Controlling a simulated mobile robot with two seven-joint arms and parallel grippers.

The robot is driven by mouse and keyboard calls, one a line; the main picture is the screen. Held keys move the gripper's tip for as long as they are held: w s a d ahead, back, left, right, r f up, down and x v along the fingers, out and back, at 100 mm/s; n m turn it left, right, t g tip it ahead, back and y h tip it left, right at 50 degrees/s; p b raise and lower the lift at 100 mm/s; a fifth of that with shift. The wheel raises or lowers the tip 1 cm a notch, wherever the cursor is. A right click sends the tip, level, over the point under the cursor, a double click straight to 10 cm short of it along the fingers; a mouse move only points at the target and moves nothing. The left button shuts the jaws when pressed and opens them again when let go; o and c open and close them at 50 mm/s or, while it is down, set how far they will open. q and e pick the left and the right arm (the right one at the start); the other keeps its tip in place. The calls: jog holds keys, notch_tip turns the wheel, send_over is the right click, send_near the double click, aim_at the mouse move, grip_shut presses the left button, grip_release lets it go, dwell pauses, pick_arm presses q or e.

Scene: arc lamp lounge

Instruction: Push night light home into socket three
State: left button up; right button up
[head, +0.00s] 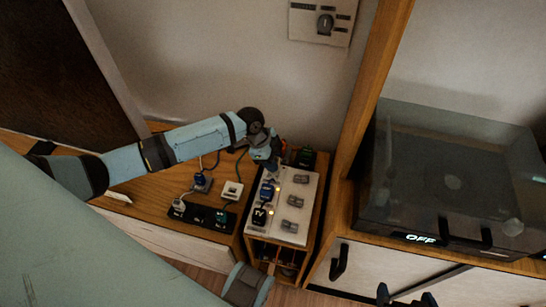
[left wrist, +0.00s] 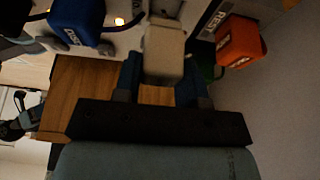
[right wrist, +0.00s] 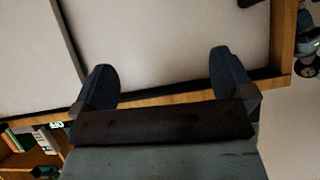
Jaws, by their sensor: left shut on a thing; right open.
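My left gripper (head: 274,163) is at the far end of the white socket board (head: 288,229). In the left wrist view it is shut on a pale beige block (left wrist: 165,48), which looks like the night light. The block's far end is at the board; I cannot tell how deep it sits or which socket it meets. A blue plug (head: 267,190) and a black plug (head: 260,217) stand on the board; the blue plug also shows in the left wrist view (left wrist: 78,20). My right gripper (right wrist: 163,78) is open and empty, away from the board.
An orange block (left wrist: 239,42) and a green one lie close beside the held block. Grey switches (head: 295,201) line the board's right side. A black strip (head: 207,217) with plugs lies left. A wooden post (head: 362,90) and a dark glass-like case (head: 450,175) stand right.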

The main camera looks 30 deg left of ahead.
pick_arm(q)
jog(key=shift+p, duration=1.05)
pick_arm(e)
jog(key=shift+r, duration=1)
dwell(0.5)
pick_arm(q)
jog(key=shift+f+b, duration=0.75)
jog(key=shift+f, duration=0.9)
pick_arm(e)
jog(key=shift+f, duration=0.75)
pick_arm(q)
jog(key=o, duration=1.1)
jog(key=shift+c, duration=0.2)
jog(key=p+v, duration=0.2)
jog(key=v, duration=1.1)
jog(key=shift+r, duration=0.4)
pick_arm(e)
jog(key=shift+s+d+r, duration=0.1)
jog(key=shift+r, duration=0.05)
